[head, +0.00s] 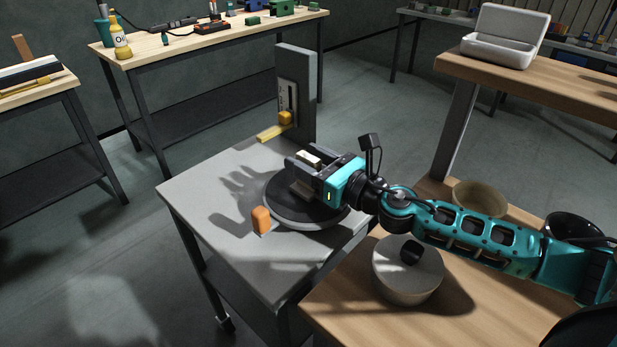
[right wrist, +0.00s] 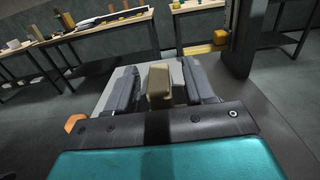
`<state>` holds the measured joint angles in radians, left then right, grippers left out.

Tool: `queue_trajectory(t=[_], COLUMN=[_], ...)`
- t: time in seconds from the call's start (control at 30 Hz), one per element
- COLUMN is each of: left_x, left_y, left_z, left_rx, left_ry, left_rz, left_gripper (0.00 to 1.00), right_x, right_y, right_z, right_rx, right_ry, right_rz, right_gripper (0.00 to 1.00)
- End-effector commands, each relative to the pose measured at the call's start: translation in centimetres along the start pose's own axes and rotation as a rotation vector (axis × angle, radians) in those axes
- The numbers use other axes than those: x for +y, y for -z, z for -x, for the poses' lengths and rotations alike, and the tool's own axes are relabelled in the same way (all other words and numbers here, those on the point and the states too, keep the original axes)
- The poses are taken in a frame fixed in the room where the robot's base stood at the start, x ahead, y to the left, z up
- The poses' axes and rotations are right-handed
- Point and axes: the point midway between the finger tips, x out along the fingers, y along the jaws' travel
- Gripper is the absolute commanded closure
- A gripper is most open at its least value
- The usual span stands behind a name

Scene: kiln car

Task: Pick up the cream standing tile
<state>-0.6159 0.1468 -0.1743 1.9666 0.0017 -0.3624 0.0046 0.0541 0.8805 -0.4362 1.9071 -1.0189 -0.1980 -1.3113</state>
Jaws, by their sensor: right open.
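The cream standing tile (head: 308,160) stands upright on the round dark turntable (head: 283,214) on the grey cart. In the right wrist view the tile (right wrist: 159,85) is between the two fingers, with a gap visible on each side. My right gripper (head: 303,166) is open around the tile, reaching in from the right. It also shows in the right wrist view (right wrist: 162,92). The tile's lower part is partly hidden by the near finger in the head view. My left gripper is not in view.
An orange block (head: 261,220) stands at the turntable's near left. A grey post (head: 297,95) with a yellow part (head: 285,118) rises at the cart's back. A lidded pot (head: 407,277) and a bowl (head: 480,197) stand on the wooden table below my right arm. The cart's left side is clear.

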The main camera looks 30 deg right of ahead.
Motion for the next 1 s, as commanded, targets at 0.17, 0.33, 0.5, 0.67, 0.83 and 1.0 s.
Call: queue_trajectory(t=[0.17,0.33,0.5,0.67,0.83,1.0], left_x=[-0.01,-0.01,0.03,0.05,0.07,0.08], left_y=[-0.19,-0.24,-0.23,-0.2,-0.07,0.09], left_z=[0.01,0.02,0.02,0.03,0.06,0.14], left_rx=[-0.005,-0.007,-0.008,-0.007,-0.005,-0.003], left_ry=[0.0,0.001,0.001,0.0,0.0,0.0], left_rz=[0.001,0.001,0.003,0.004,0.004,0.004], left_gripper=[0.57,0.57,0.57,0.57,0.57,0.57], right_x=[0.0,0.0,0.0,-0.01,-0.02,-0.03], right_y=[0.01,0.0,0.0,0.0,-0.09,-0.28], right_z=[0.02,0.03,0.04,0.04,0.02,0.02], right_rx=[0.0,0.0,0.0,0.0,-0.002,-0.002], right_ry=[0.0,0.0,0.0,0.0,0.0,0.0], right_rz=[0.0,0.0,0.0,0.0,0.001,0.001], right_gripper=[0.56,0.73,0.89,1.0,1.0,1.0])
